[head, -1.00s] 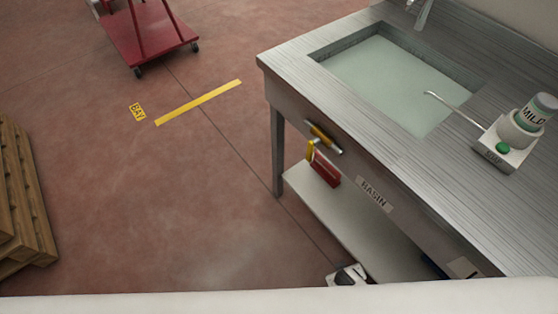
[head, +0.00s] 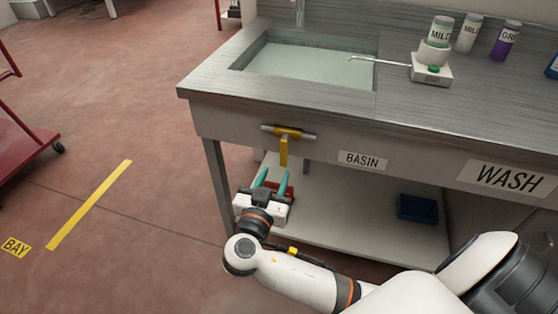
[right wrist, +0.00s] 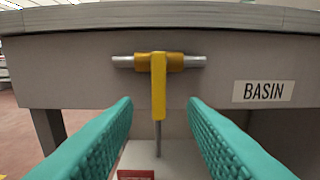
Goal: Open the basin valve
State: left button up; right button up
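The basin valve has a yellow lever handle (head: 284,150) on a short metal pipe, on the front of the wash bench. In the right wrist view the yellow handle (right wrist: 158,85) hangs straight down from the horizontal pipe, left of the BASIN label (right wrist: 263,91). My right gripper (head: 271,177) is open and empty, just below and in front of the handle in the head view. Its teal fingers (right wrist: 160,118) stand either side of the handle's line in the wrist view, touching nothing. My left gripper is not in view.
The basin (head: 310,66) holds pale liquid. A dispenser (head: 432,65) and bottles stand on the bench top. A red object (right wrist: 136,174) is below the valve. A blue bin (head: 417,208) sits on the lower shelf (head: 340,215). Open floor lies left.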

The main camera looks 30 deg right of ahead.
aim_at(283, 157)
jog(key=x, duration=0.7)
jog(key=shift+a, duration=0.15)
grip_shut()
